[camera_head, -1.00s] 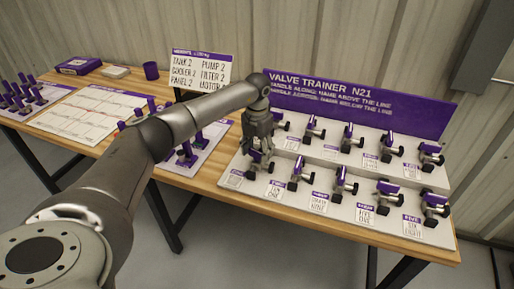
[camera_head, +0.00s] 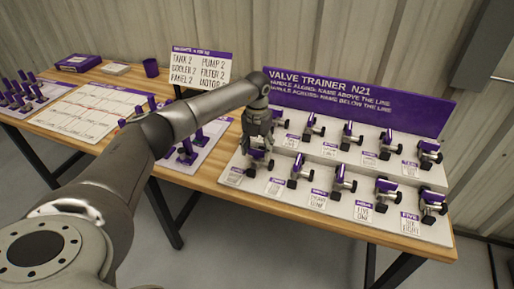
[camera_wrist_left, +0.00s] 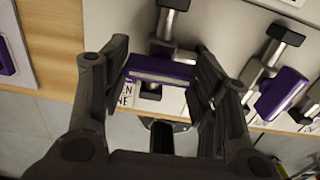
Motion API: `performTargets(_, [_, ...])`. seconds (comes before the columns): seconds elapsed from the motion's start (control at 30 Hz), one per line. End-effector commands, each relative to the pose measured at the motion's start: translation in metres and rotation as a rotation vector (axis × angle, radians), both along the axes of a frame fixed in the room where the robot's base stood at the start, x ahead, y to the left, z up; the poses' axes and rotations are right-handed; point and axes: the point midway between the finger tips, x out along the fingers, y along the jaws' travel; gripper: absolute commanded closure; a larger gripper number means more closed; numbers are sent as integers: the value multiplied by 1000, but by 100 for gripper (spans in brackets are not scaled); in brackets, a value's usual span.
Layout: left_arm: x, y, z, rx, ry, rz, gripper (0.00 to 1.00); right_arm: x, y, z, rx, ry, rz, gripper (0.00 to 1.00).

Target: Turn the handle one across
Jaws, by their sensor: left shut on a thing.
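The valve trainer board (camera_head: 335,235) carries two rows of valves with purple handles. My left gripper (camera_head: 257,147) is over the leftmost valve (camera_head: 259,160) of the front row and mostly hides its handle. In the left wrist view my left gripper (camera_wrist_left: 161,75) has one finger at each end of a purple handle (camera_wrist_left: 162,72) and is shut on it. The handle's long side runs from finger to finger. A white card (camera_wrist_left: 127,92) lies partly hidden below it, its print only partly readable. My right gripper is in neither view.
The neighbouring front-row valve (camera_head: 298,170) stands close on the right, and its purple handle (camera_wrist_left: 280,95) is near my right-hand finger in the wrist view. A purple sign (camera_head: 360,103) stands behind the rows. A white stand with purple pegs (camera_head: 190,150) is to the left.

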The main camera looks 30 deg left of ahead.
Motion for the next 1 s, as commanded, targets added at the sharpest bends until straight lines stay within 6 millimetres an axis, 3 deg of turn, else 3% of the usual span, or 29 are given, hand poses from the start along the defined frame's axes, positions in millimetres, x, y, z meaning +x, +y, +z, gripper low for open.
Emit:
performTargets(0.03, [1,1,1,0,-2,5,69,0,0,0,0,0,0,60])
performTargets(0.07, [1,1,1,0,-2,5,44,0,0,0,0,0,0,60])
performTargets(0.23, [0,0,1,0,-2,3,23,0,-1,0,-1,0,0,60])
performTargets(0.67, [1,0,9,-1,-4,1,23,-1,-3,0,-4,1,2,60])
performTargets(1.0, [1,1,77,0,-6,2,23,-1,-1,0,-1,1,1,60])
